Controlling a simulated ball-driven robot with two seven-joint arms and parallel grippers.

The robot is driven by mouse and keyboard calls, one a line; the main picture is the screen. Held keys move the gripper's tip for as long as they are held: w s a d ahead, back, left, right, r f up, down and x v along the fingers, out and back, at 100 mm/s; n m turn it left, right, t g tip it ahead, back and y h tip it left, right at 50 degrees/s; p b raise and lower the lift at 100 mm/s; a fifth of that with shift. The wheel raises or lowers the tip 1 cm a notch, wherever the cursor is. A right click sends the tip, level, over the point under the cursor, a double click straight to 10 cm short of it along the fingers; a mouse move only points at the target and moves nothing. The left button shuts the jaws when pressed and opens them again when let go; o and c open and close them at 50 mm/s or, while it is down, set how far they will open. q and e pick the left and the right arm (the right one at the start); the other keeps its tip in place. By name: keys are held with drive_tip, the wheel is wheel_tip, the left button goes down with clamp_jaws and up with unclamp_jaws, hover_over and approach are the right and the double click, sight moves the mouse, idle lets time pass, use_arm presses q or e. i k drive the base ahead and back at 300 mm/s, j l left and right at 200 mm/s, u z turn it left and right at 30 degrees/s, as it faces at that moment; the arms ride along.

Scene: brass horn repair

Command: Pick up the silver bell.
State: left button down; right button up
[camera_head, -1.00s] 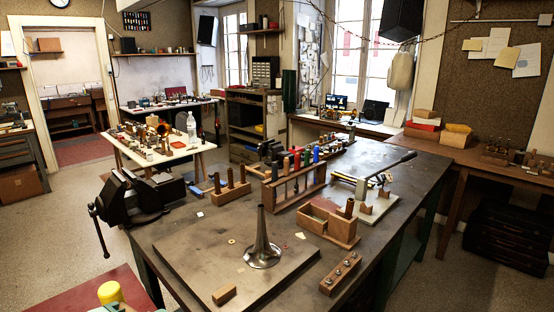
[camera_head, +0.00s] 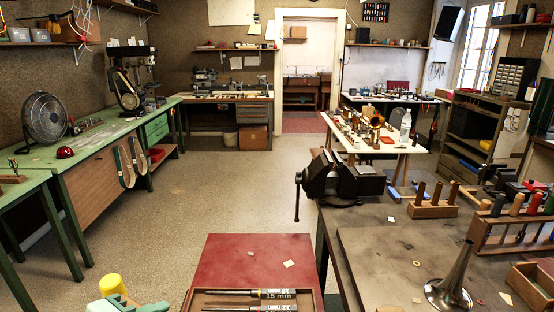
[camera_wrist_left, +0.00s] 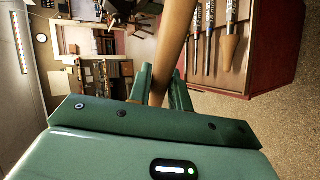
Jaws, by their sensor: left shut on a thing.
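The silver bell (camera_head: 452,285) stands flare down, narrow end up, on a flat board (camera_head: 385,285) on the dark workbench, at the lower right of the head view. My left gripper (camera_head: 140,304) is at the bottom left of that view, well away from the bell. In the left wrist view my left gripper (camera_wrist_left: 160,88) is shut on a long tan wooden handle (camera_wrist_left: 176,45). A yellow cylindrical head (camera_head: 112,285) shows beside the gripper in the head view and seems to belong to the same tool. My right gripper is not in view.
A red-topped cabinet (camera_head: 255,258) with an open drawer of files (camera_head: 252,297) is in front. A black vise (camera_head: 340,178) sits at the bench corner. Wooden tool racks (camera_head: 432,209) stand behind the bell. The green bench (camera_head: 110,150) is at left; open floor lies between.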

sight(448, 293)
drive_tip(key=l, duration=1.15)
drive_tip(key=i+l, duration=0.15)
drive_tip(key=l, duration=1.05)
